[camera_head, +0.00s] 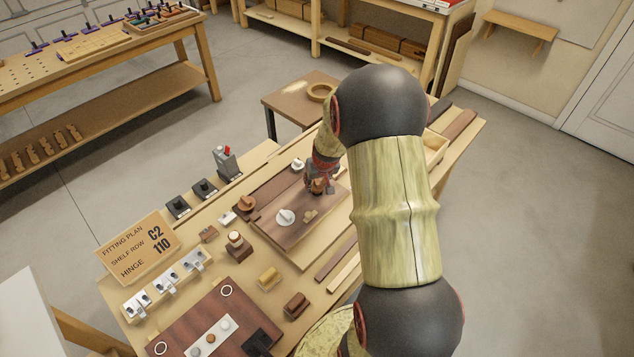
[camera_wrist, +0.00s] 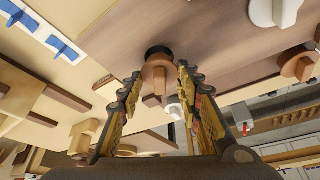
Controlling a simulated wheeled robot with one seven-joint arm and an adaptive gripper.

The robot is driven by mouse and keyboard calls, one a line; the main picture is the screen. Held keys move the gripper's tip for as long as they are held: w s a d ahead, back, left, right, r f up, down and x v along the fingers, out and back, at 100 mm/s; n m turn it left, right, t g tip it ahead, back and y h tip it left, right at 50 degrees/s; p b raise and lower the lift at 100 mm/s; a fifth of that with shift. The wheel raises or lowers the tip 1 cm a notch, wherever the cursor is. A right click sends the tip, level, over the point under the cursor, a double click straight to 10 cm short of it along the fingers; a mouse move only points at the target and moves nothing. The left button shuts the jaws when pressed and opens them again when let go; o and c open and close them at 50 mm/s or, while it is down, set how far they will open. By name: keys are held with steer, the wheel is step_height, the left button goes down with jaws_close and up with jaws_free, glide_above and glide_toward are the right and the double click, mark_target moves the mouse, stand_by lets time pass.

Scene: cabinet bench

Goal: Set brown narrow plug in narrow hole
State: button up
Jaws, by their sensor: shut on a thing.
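My gripper (camera_wrist: 160,76) is shut on a brown plug (camera_wrist: 157,74) with a round head and a narrow upright grip. In the wrist view the plug is between my fingertips, at the face of a brown wooden panel (camera_wrist: 220,40). A dark round opening (camera_wrist: 158,50) shows just past the plug's edge and is partly covered by it. I cannot tell whether any of the plug is inside it.
On the panel are a white round plug (camera_head: 285,217) and a small tan plug (camera_head: 310,215). Another white plug (camera_head: 297,164) is at its far edge, and a brown one (camera_head: 246,203) at its left. Several blocks and a sign (camera_head: 140,247) stand on the bench to the left.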

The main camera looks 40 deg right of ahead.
steer(key=shift+f+b, duration=0.65)
steer(key=shift+f, duration=0.1)
stand_by(0.7)
steer(key=o, duration=0.9)
steer(key=shift+o, duration=0.6)
steer(key=o, duration=0.3)
steer(key=shift+r, duration=0.15)
steer(key=shift+r+p, duration=2.5)
steer(key=shift+r, duration=1.15)
steer(key=shift+f, duration=0.1)
